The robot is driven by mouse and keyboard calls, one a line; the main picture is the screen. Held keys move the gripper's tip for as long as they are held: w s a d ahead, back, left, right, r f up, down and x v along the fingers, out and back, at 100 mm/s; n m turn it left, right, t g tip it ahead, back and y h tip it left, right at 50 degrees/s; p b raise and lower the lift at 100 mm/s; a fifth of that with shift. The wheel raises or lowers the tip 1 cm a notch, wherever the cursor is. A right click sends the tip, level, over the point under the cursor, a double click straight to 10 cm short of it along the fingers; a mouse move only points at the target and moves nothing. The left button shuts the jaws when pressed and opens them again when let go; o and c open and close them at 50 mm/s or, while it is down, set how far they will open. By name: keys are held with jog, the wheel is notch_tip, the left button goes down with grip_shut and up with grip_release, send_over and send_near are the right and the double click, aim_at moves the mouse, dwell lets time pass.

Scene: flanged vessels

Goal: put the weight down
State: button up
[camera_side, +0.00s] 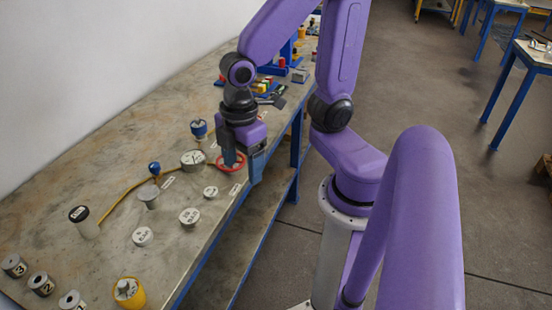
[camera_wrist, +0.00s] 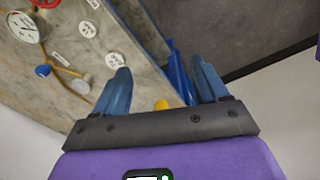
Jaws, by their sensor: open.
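My gripper (camera_side: 244,172) is open above the table's front edge, beside a red ring (camera_side: 231,162). The wrist view shows its two blue fingers (camera_wrist: 160,78) apart with nothing held between them. I cannot tell which thing is the weight. Grey metal cylinders numbered 3 (camera_side: 14,265), 2 (camera_side: 41,284) and 1 (camera_side: 72,301) are at the table's near left, well away from my gripper. A yellow round piece with a pale top (camera_side: 129,292) stands near them. A yellow thing (camera_wrist: 161,104) shows low between the fingers in the wrist view.
The table (camera_side: 60,175) holds a dial gauge (camera_side: 194,159), blue-capped fittings (camera_side: 199,129), a yellow hose (camera_side: 125,192), a black-topped white cylinder (camera_side: 85,221) and several pale labelled discs (camera_side: 190,217). Coloured blocks (camera_side: 265,86) lie at the far end. The table's left side has bare room.

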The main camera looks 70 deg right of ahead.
jog(key=s+r+m, duration=0.1)
jog(key=s+r, duration=0.1)
jog(key=s, duration=0.5)
jog(key=shift+s+d+r, duration=0.15)
jog(key=shift+d, duration=0.2)
dwell(1.7)
